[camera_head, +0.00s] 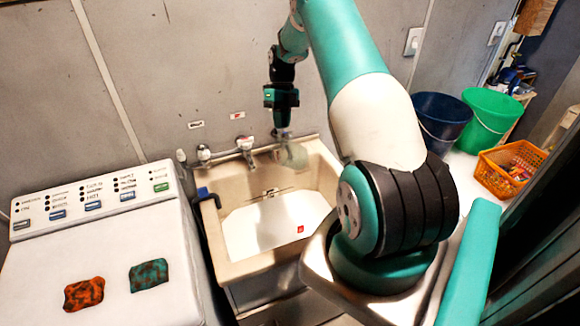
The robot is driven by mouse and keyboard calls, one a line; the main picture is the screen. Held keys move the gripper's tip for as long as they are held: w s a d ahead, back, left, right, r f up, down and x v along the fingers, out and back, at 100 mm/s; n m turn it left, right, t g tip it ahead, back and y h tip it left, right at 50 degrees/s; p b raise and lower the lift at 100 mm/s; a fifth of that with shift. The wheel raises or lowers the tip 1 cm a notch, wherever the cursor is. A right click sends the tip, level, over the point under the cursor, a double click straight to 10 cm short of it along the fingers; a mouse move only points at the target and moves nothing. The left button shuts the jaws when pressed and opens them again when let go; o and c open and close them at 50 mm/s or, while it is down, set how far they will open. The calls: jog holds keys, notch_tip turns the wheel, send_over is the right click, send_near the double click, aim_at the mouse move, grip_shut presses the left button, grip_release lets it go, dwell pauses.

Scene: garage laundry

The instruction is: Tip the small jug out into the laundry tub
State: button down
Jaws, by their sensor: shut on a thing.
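The laundry tub (325,157) is a beige-white basin against the back wall, with a pale, bright area across its bottom. The small jug (294,154) is a greyish, see-through vessel at the back of the tub's opening, right of the tap. My gripper (283,131) points down from above and is shut on the jug. The jug looks tilted, but its mouth and any contents are too small to make out. The fingertips are small and partly blend with the jug.
The tap (246,146) stands close left of the jug. A blue object (207,195) sits on the tub's left rim. A white washing machine (130,290) with two cloths stands left. Blue (441,118) and green (492,112) buckets and an orange basket (512,168) stand right.

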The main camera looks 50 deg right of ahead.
jog(key=shift+s+r+t+b, duration=0.1)
jog(key=shift+t+b, duration=0.2)
jog(key=shift+t, duration=0.6)
jog(key=t+b, duration=0.1)
jog(key=t, duration=0.1)
jog(key=shift+t+h+b, duration=0.3)
jog(key=shift+r+n+t+b, duration=0.25)
jog(key=shift+n+t+b, duration=0.15)
jog(key=shift+t+b, duration=0.45)
jog(key=shift+r+t, duration=0.25)
